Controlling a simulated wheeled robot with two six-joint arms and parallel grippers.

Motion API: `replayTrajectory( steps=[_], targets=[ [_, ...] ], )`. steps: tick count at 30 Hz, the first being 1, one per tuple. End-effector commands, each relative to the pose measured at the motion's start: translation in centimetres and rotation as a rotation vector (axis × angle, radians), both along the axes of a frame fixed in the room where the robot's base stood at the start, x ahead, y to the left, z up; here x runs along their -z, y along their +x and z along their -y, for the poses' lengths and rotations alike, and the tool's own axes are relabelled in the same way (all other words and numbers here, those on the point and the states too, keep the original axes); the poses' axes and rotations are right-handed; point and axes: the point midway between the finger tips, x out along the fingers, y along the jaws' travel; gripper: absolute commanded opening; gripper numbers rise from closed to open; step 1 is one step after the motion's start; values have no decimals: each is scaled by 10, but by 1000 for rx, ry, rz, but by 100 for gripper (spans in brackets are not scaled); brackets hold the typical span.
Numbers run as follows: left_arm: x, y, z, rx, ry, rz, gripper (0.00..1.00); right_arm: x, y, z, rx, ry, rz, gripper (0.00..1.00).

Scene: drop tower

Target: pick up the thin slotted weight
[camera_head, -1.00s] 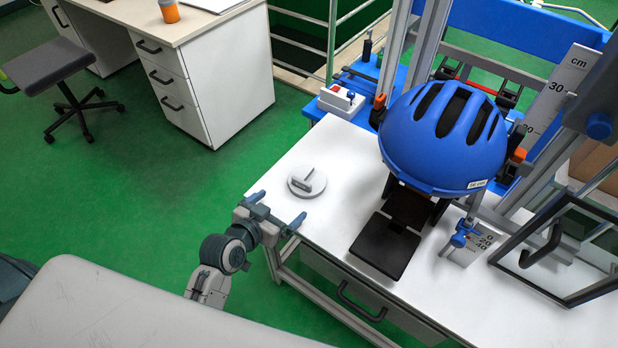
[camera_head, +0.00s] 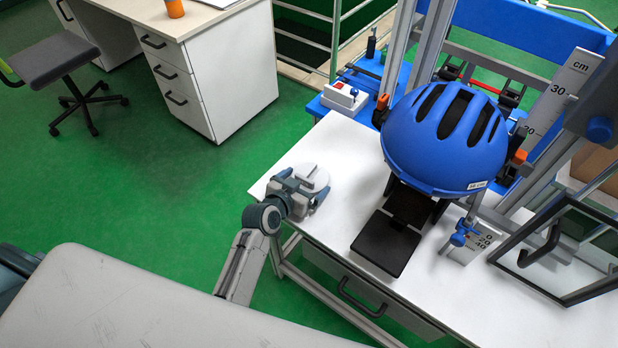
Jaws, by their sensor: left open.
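The thin slotted weight (camera_head: 320,178) is a pale grey disc lying on the white table (camera_head: 345,150), near its left edge. My left gripper (camera_head: 304,186) is over the near left part of the disc and hides much of it, including most of its raised middle. The jaws are open, with a finger on either side of the disc's middle. I cannot tell whether they touch the weight. My right gripper is not in view.
A blue helmet (camera_head: 445,140) sits on the drop tower to the right, above a black plate (camera_head: 386,243). A switch box (camera_head: 345,97) stands behind the weight. A framed clear panel (camera_head: 560,250) is at the far right. The table between weight and plate is clear.

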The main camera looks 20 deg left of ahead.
Motion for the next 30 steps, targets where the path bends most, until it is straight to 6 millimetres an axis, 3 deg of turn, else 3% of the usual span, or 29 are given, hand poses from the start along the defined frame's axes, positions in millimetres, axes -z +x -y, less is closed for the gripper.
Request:
replayTrajectory(
  steps=[5, 15, 30],
  targets=[
    [0, 0, 0, 0, 0, 0, 100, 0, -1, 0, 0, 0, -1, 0],
    [0, 0, 0, 0, 0, -1, 35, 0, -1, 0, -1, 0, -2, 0],
    [-11, 5, -2, -2, 1, 5, 35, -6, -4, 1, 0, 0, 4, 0]
  ],
)
